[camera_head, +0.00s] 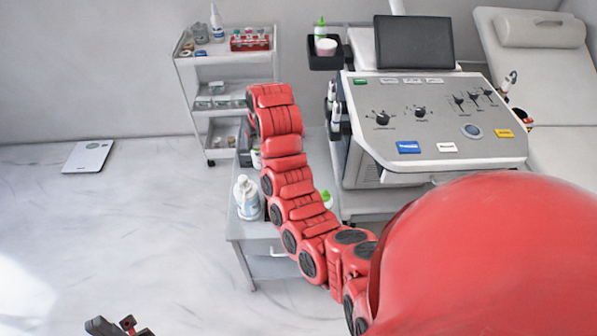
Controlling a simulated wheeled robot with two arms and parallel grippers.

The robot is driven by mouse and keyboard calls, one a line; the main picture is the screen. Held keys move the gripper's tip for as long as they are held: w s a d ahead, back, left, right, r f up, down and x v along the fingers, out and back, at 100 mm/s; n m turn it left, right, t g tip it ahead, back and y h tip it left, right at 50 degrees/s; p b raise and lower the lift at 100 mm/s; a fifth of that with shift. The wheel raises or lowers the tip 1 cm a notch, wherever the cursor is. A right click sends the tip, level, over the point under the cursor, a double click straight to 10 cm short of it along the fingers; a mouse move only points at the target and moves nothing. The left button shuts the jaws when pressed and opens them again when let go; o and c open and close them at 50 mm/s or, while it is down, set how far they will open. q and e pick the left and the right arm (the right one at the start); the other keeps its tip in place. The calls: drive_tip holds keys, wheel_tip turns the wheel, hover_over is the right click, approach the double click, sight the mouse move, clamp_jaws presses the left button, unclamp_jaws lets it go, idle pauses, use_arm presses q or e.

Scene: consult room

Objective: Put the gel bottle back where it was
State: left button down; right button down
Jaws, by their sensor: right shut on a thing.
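A gel bottle with a green cap (327,197) shows just right of my right arm, over the low grey table; the arm hides most of it. I cannot tell whether it stands on the table or is held. My right arm reaches up and away from the lower right. Its gripper is hidden behind its own red links. Another white bottle with a green cap (320,29) stands in a black holder (325,58) on the machine's left side. My left gripper (118,326) shows partly at the bottom left edge, over the floor, with no object visible at it.
A white pump bottle (247,198) stands on the low grey table (243,228). An ultrasound machine (437,120) with a dark screen is right of it, before a bed (550,75). A shelved trolley (190,75) stands behind. A scale (88,157) lies on clear floor at left.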

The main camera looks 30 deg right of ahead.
drive_tip(key=s+d+f+m+h+b, duration=0.15)
drive_tip(key=d+f+b, duration=0.35)
drive_tip(key=d+f, duration=0.6)
wheel_tip(320, 180, down, 8)
drive_tip(key=d+m+p, duration=0.1)
drive_tip(key=d, duration=0.1)
drive_tip(key=shift+d+f, duration=0.2)
drive_tip(key=shift+d, duration=0.15)
drive_tip(key=shift+y, duration=0.25)
drive_tip(key=shift+f, duration=0.1)
drive_tip(key=shift+c, duration=0.4)
unclamp_jaws()
